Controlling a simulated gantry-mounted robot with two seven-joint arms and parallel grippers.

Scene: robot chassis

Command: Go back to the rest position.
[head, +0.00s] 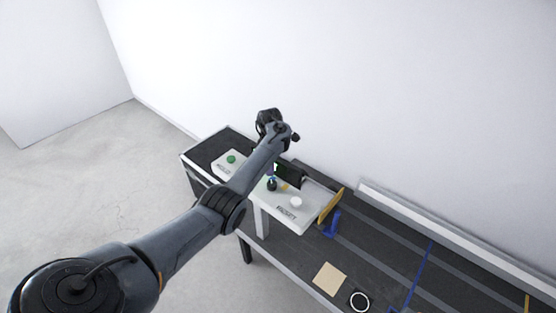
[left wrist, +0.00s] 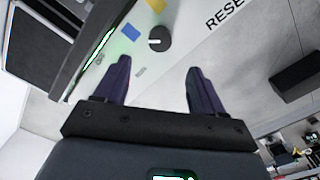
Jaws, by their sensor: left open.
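In the left wrist view my left gripper (left wrist: 160,88) is open, with two dark purple fingers apart and nothing between them. In the head view my left arm reaches from the lower left to above the bench; its dark end shows against the wall, but its fingers cannot be made out. A white panel (head: 312,211) with dark lettering lies beyond and below the arm. A black round knob (left wrist: 158,38) on it shows just past the fingertips, apart from them. My right gripper is in neither view.
A dark screen (head: 291,174) with a green edge stands at the panel. A green button (head: 231,159) sits on a white box at the left. The dark bench (head: 385,255) carries a tan square (head: 330,279) and a yellow upright piece (head: 331,205). Open floor (head: 100,180) lies left.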

